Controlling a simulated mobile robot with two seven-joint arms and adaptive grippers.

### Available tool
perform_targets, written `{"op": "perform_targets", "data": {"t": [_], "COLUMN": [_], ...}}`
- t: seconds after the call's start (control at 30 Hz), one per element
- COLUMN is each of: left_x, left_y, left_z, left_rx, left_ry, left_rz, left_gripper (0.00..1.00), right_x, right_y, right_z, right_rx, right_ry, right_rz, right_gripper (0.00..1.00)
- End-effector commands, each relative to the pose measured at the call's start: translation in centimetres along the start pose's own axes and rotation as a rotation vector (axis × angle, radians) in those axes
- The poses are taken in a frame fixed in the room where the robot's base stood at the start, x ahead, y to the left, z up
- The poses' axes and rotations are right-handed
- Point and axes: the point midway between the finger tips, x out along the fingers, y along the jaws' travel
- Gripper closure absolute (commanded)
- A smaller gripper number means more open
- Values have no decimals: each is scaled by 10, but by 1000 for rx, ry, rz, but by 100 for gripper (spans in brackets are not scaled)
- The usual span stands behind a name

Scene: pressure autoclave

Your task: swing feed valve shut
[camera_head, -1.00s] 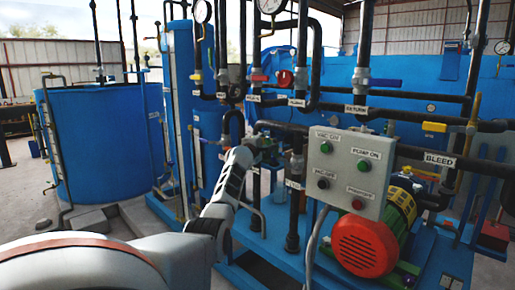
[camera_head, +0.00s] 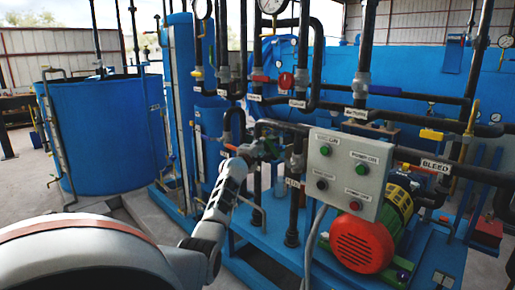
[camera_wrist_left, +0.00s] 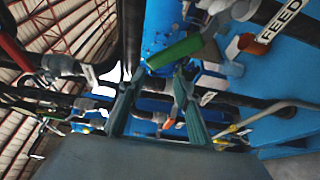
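My left gripper (camera_head: 268,149) is at the pipework left of the grey control box. It is small and partly hidden there. In the left wrist view its two dark fingers (camera_wrist_left: 160,76) stand apart with a gap between them. A green handle (camera_wrist_left: 175,52) lies crosswise just beyond the fingertips, near the right one; I cannot tell whether they touch. A black pipe with a FEED label (camera_wrist_left: 279,21) is at the upper right of that view. A small label (camera_head: 293,183) sits on a vertical pipe below the gripper in the head view. My right gripper is not in view.
The grey control box (camera_head: 345,172) with several buttons and the red-fronted motor (camera_head: 362,243) stand right of the gripper. Black pipes with red, blue and yellow handles (camera_head: 431,135) run above and behind. A blue tank (camera_head: 105,140) stands at left, with open floor around it.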

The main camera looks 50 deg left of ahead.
Motion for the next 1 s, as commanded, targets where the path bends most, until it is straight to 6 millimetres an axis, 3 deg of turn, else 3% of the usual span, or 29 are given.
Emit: {"op": "perform_targets", "data": {"t": [0.5,0.93,0.97,1.0], "left_x": [-30,-32,-32,-32], "left_y": [-9,-9,-9,-9], "left_z": [-3,-3,-4,-4], "left_rx": [1,1,1,3], "left_ry": [0,1,1,1], "left_rz": [0,0,-1,0], "left_gripper": [67,67,69,80], "right_x": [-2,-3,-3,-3], "right_y": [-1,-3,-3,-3], "right_z": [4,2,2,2], "right_rx": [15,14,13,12], "right_ry": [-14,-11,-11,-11], "right_rz": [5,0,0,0], "right_gripper": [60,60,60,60]}}
